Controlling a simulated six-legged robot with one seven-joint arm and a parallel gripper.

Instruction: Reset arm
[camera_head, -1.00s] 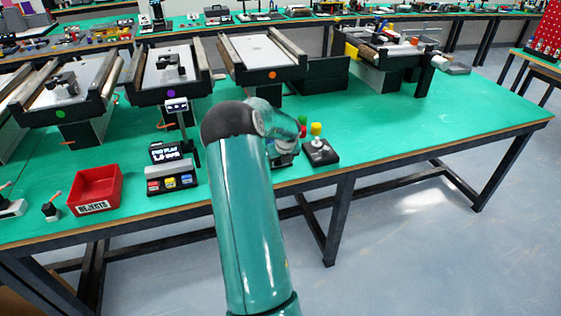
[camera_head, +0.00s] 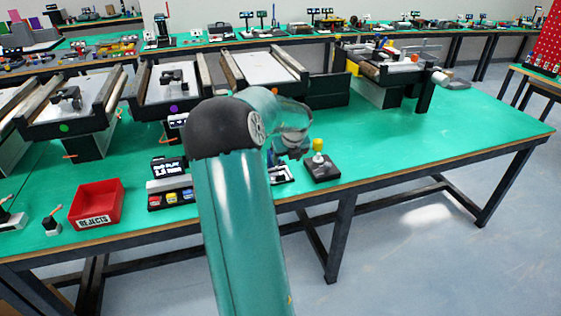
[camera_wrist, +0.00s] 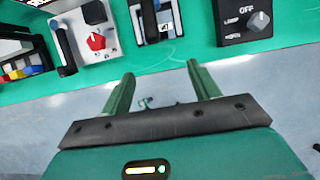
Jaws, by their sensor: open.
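My gripper (camera_wrist: 160,85) is open in the wrist view, its two green fingers apart with nothing between them. It points toward the front edge of the green table, with pale floor behind the fingers. In the head view my teal arm rises from the bottom centre and bends over the table edge. The gripper itself is mostly hidden behind the arm there.
In the wrist view, a red-knob panel (camera_wrist: 97,42) and a dark OFF dial box (camera_wrist: 243,24) lie beyond the fingers.

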